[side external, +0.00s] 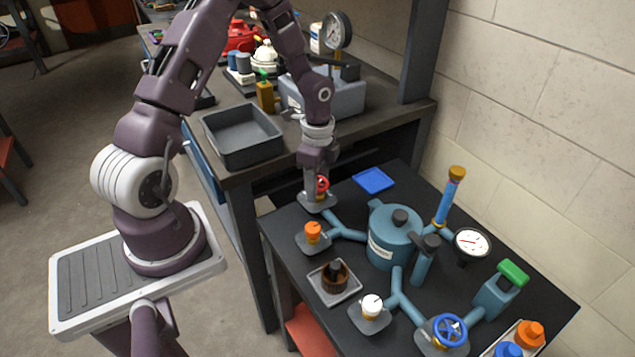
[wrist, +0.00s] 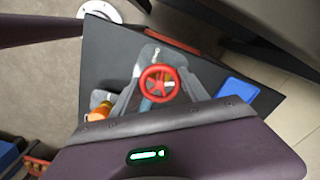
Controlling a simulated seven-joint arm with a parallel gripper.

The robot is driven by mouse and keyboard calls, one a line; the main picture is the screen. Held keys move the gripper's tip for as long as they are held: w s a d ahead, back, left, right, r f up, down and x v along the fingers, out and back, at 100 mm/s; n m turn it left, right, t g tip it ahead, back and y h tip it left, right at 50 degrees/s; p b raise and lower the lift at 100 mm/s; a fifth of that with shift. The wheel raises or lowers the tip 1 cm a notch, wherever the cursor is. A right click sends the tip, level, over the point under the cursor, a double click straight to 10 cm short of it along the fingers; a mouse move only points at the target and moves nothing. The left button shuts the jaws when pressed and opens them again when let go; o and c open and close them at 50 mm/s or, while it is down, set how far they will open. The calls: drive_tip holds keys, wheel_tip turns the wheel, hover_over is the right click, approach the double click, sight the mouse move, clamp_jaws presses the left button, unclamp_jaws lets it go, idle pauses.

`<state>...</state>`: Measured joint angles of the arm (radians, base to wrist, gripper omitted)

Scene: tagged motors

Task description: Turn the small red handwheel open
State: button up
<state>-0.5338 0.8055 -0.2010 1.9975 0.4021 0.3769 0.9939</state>
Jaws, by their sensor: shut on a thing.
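The small red handwheel (side external: 323,184) sits on a grey base plate (side external: 318,203) at the back left corner of the black table, on the end of a blue pipe. My gripper (side external: 318,177) points down over it and is shut on it; the arm partly hides the wheel in the side view. In the wrist view the red wheel (wrist: 160,84) shows its round rim and spokes, with grey finger parts close on both sides. The exact contact of the fingertips on the rim is hard to see.
An orange knob (side external: 312,232) stands close in front of the wheel. A blue tank (side external: 392,236), a gauge (side external: 471,243) and a blue handwheel (side external: 450,329) stand to the right. A flat blue pad (side external: 373,180) lies behind. A grey bin (side external: 242,135) stands on the bench at left.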

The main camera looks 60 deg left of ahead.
drive_tip(key=n, duration=0.4)
drive_tip(key=shift+n, duration=0.3)
drive_tip(key=n, duration=1)
drive_tip(key=shift+r, duration=0.1)
drive_tip(key=n, duration=0.4)
drive_tip(key=shift+a, duration=0.1)
drive_tip(key=shift+n, duration=0.3)
drive_tip(key=o, duration=1.4)
drive_tip(key=shift+c, duration=0.2)
